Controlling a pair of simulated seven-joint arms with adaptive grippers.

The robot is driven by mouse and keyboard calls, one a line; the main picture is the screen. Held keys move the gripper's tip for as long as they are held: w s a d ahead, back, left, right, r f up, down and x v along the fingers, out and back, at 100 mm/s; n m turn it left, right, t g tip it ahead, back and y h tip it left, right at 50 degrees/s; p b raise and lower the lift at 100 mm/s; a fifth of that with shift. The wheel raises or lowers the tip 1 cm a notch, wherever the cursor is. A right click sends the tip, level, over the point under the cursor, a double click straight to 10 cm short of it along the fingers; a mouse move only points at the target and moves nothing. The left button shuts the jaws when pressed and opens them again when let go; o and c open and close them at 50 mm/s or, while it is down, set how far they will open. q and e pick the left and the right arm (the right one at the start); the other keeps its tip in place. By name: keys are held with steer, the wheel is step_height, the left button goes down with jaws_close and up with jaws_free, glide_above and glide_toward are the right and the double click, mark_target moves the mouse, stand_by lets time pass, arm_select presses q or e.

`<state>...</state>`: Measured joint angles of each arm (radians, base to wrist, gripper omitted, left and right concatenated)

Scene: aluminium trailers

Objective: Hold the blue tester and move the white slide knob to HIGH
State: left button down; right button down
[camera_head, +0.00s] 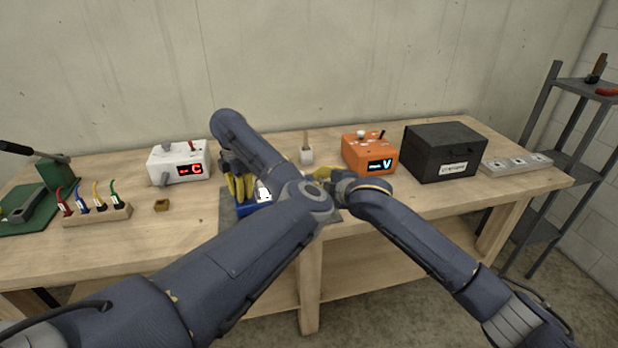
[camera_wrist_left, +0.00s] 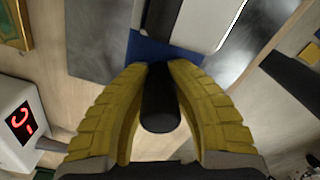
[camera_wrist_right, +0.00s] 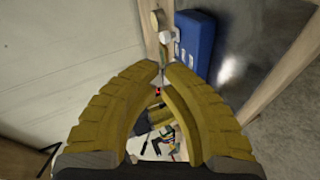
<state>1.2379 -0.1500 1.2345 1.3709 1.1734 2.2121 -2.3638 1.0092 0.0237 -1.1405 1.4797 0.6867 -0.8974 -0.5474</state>
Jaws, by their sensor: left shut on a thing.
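The blue tester (camera_head: 254,208) is near the table's front middle, largely covered by my arms. My left gripper (camera_head: 240,187) is at its left end. In the left wrist view its yellow fingers (camera_wrist_left: 160,66) are shut on a black grip (camera_wrist_left: 160,105) by the tester's blue body (camera_wrist_left: 146,47). My right gripper (camera_head: 322,175) is mostly hidden behind its arm. In the right wrist view its fingertips (camera_wrist_right: 160,70) are close together, with nothing clearly held. Past them are the tester's blue side (camera_wrist_right: 197,42) and a small white piece (camera_wrist_right: 165,37), possibly the slide knob; contact is unclear.
A white box with a red display (camera_head: 180,163) stands behind left, an orange box (camera_head: 370,153) behind right, beside a black case (camera_head: 444,152). A white holder (camera_head: 306,156) stands behind the grippers.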

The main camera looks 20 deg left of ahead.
steer(key=w+a+f+m, duration=0.1)
steer(key=w+f+m, duration=0.1)
steer(key=m, duration=0.9)
steer(key=w+a+f+m+g+h, duration=0.1)
steer(key=w+a+f+m, duration=0.1)
steer(key=m, duration=0.9)
steer(key=w+a+f+m, duration=0.2)
steer(key=m, duration=0.8)
steer(key=shift+w+m+h, duration=0.2)
steer(key=shift+m+h, duration=0.1)
steer(key=shift+m, duration=0.1)
steer(key=shift+w+a+f, duration=0.15)
steer(key=shift+w+a, duration=0.85)
steer(key=shift+a, duration=0.2)
